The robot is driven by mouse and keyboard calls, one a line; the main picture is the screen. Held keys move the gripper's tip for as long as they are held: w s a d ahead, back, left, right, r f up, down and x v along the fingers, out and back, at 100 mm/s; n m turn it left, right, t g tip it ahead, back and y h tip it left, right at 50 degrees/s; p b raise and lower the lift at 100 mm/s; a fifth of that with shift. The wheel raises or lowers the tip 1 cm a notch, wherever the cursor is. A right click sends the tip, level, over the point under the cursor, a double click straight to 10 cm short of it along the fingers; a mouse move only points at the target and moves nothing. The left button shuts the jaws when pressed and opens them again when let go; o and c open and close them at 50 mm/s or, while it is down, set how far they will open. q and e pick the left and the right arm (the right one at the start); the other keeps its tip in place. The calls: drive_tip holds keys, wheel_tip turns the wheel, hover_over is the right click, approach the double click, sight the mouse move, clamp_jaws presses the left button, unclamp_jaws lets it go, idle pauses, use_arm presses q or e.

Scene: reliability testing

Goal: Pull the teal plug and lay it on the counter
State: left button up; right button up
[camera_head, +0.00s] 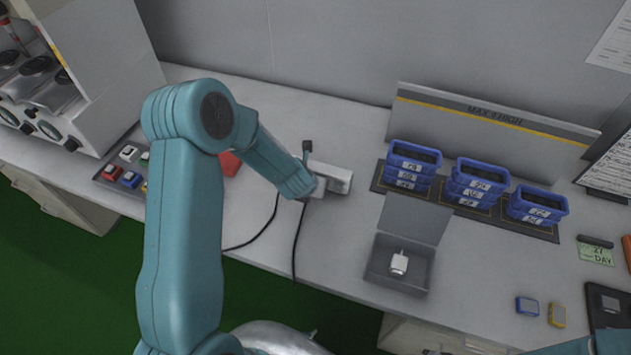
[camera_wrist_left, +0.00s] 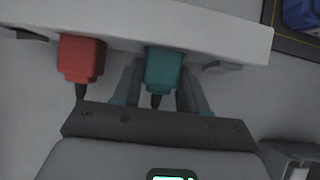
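The teal plug (camera_wrist_left: 164,70) sits in a white power strip (camera_wrist_left: 205,28), beside a red plug (camera_wrist_left: 82,58), in the left wrist view. My left gripper (camera_wrist_left: 160,78) has one finger on each side of the teal plug, with a narrow gap on its left; I cannot tell whether the right finger touches. In the head view my left gripper (camera_head: 318,186) is at the power strip (camera_head: 338,176) on the counter (camera_head: 330,240), and my arm and gripper hide most of the plugs. My right gripper is out of view; only a bit of teal arm shows at bottom right.
Black cables run from the strip to the counter's front edge. An open grey box (camera_head: 402,266) holding a white adapter (camera_head: 399,262) stands to the right. Stacked blue bins (camera_head: 412,166) stand behind it. Bare counter lies between strip and box.

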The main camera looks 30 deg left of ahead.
use_arm(q)
clamp_jaws()
drive_tip(key=shift+s+f+b, duration=0.1)
drive_tip(key=shift+s+b, duration=0.05)
drive_tip(key=shift+b, duration=0.2)
drive_tip(key=shift+s+d+b, duration=0.2)
drive_tip(key=shift+s+b, duration=0.15)
drive_tip(key=shift+s, duration=0.2)
drive_tip(key=shift+s+b, duration=0.3)
drive_tip(key=shift+b, duration=0.1)
drive_tip(key=shift+s+d+b, duration=0.2)
drive_tip(key=shift+s+b, duration=0.35)
drive_tip(key=shift+s, duration=0.1)
drive_tip(key=shift+s+d+b, duration=0.15)
drive_tip(key=shift+s+b, duration=0.35)
drive_tip(key=shift+s, duration=0.15)
drive_tip(key=shift+s, duration=0.1)
drive_tip(key=shift+s+d+b, duration=0.1)
drive_tip(key=shift+b, duration=0.25)
